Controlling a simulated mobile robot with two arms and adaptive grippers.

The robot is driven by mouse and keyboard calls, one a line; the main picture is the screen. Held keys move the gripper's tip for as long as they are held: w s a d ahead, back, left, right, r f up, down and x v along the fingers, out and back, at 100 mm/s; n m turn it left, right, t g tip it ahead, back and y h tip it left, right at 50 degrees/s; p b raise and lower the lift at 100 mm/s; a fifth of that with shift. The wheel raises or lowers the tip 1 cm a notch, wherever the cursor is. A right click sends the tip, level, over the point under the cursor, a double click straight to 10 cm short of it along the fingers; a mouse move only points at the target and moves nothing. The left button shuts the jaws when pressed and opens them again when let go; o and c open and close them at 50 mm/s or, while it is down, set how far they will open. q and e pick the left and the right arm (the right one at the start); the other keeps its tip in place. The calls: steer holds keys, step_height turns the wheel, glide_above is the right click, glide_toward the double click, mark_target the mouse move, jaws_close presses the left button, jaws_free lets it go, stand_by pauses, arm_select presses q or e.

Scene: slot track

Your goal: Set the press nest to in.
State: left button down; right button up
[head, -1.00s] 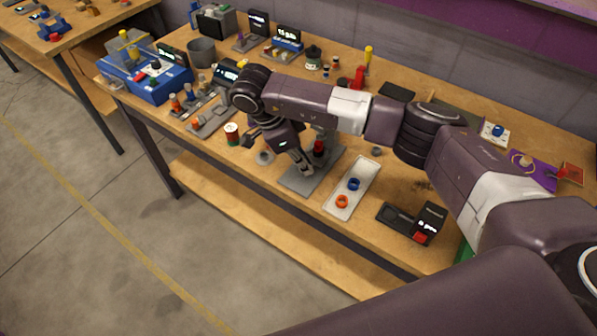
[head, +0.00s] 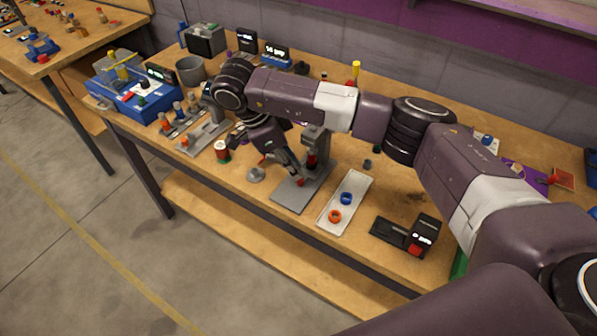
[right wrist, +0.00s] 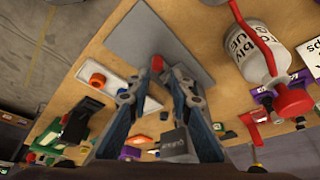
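The press stands near the front edge of the bench, with a flat grey base plate (head: 290,196), a grey column (head: 316,140) and a red part (head: 311,160) on it. The grey plate also shows in the right wrist view (right wrist: 160,32). I cannot clearly make out the nest or its position. My right gripper (head: 296,179) is low over the base plate, just left of the red part. In the right wrist view my right gripper (right wrist: 157,82) has its fingers apart, with a red tip (right wrist: 157,62) showing beyond the gap. My left gripper is not in view.
A white tray (head: 329,225) with an orange ring and a blue ring lies right of the press. A black device (head: 408,238) with a display stands further right. A round grey piece (head: 256,174) and a red-and-green can (head: 222,151) are to the left.

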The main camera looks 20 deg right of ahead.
steer(key=v, duration=0.8)
